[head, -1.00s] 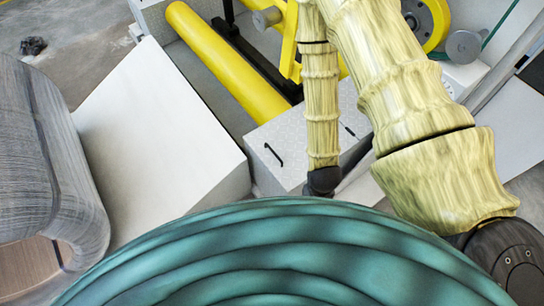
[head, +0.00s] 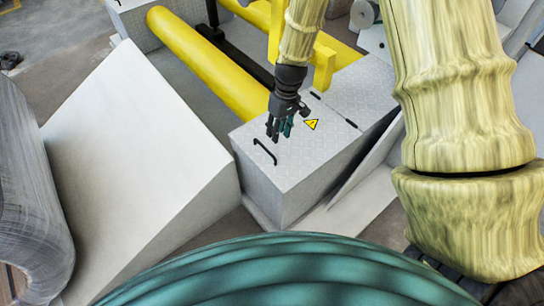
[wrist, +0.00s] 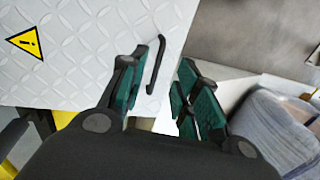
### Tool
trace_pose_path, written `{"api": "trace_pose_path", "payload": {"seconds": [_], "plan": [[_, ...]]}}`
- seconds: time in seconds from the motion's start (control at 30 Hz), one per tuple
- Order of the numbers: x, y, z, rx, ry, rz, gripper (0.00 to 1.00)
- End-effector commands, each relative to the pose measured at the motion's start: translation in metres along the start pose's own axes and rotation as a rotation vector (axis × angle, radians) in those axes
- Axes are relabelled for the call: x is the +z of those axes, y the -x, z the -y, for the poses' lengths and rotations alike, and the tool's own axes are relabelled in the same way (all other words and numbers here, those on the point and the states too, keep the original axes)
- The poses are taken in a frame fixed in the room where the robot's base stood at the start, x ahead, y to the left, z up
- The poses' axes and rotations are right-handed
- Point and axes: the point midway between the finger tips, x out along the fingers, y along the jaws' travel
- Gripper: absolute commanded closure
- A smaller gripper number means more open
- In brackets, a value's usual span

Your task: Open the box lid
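The grey box (head: 283,197) has a light diamond-plate lid (head: 262,128) that lies flat and closed. A thin black handle (head: 265,151) stands near the lid's front left edge. My gripper (head: 279,132) is above the lid, just to the right of and behind the handle in the head view. In the wrist view my gripper (wrist: 165,97) has its teal-padded fingers spread, with a gap between them. The handle (wrist: 156,65) shows beyond the fingertips, close to the left finger. Nothing is between the fingers that I can see; the exact height above the lid is unclear.
A yellow warning triangle (head: 311,124) marks the lid. A yellow roller (head: 205,62) runs behind the box. A white sloped block (head: 135,165) stands left of it, with a grey coil (head: 35,205) farther left. A large teal rounded surface fills the bottom foreground.

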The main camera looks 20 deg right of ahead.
Motion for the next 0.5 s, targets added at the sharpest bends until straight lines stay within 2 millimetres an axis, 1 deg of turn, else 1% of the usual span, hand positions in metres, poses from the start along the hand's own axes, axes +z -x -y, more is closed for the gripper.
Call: {"api": "trace_pose_path", "payload": {"seconds": [0.03,0.1,0.17,0.27,0.37,0.5], "plan": [[-0.006,-0.001,-0.001,-0.008,0.009,-0.005,0.68],[-0.012,0.004,-0.001,-0.016,0.02,-0.008,0.68],[-0.014,0.006,-0.001,-0.022,0.025,-0.009,0.68],[-0.015,0.004,0.0,-0.025,0.029,-0.008,0.68],[-0.014,-0.006,0.001,-0.027,0.029,-0.006,0.68],[-0.014,-0.028,0.001,-0.026,0.028,-0.005,0.68]]}}
